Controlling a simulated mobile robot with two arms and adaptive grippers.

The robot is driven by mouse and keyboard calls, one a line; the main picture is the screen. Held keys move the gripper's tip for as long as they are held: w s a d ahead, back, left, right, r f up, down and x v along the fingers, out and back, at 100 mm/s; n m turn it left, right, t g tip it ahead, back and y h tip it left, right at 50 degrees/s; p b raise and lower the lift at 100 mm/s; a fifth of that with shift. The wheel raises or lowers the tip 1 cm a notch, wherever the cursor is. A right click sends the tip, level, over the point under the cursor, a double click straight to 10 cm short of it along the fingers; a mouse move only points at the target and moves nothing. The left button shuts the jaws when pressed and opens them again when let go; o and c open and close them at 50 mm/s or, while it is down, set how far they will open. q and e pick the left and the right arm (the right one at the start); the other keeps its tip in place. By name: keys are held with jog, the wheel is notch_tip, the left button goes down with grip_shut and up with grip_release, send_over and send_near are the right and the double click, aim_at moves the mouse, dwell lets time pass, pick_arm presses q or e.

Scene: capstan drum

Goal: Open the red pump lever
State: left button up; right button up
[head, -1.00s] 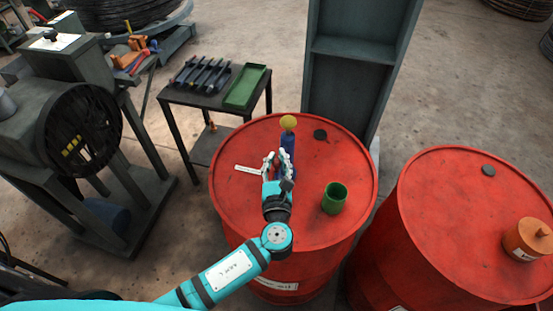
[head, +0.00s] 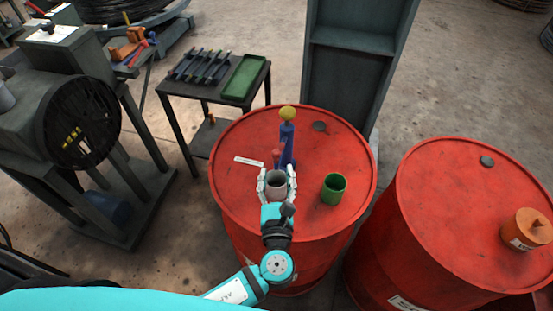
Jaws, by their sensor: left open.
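On the left red drum (head: 235,205) stands a blue pump (head: 288,148) with a yellow ball (head: 287,113) on top. A small red lever (head: 279,157) shows at its near left side, partly hidden low down. A greyish-pink cup (head: 276,188) stands just in front of it. My left gripper (head: 277,178) is open, its fingers at either side of this cup; I cannot tell whether they touch it. My right gripper is not in view.
A green cup (head: 334,188) stands right of the pump, a dark cap (head: 319,126) behind. A white label (head: 249,161) lies left. A second red drum (head: 450,220) carries an orange container (head: 527,230). A tool table (head: 190,88) stands behind left.

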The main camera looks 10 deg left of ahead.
pick_arm(q)
jog(key=shift+v, duration=2.25)
